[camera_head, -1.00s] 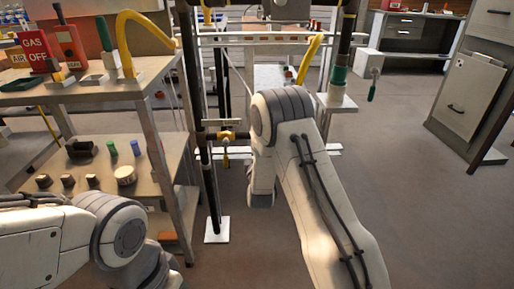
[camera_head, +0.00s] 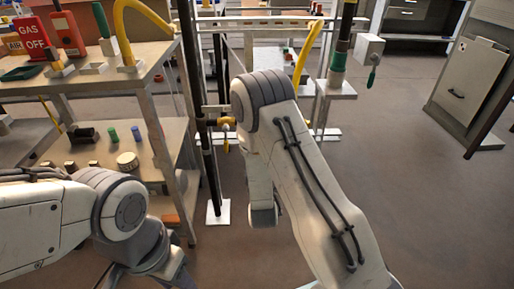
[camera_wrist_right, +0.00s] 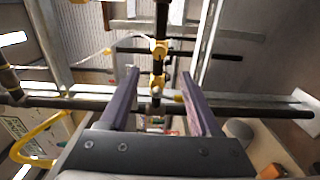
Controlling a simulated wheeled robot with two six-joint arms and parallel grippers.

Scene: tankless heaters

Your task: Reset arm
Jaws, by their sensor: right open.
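My right gripper (camera_wrist_right: 160,98) shows in the right wrist view with its two dark fingers apart. It is open, and nothing is held between the fingers. Black pipes with yellow fittings (camera_wrist_right: 158,62) lie beyond the fingertips; I cannot tell the distance. In the head view my right arm (camera_head: 300,180) reaches forward at the centre and hides its own gripper. My left arm (camera_head: 60,225) comes in at the lower left, and its gripper is out of the picture.
A metal bench (camera_head: 150,76) with a lower shelf stands at the left, close to my left arm. A red gas box (camera_head: 68,36) stands on it. A black upright pipe (camera_head: 205,150) is just left of my right arm.

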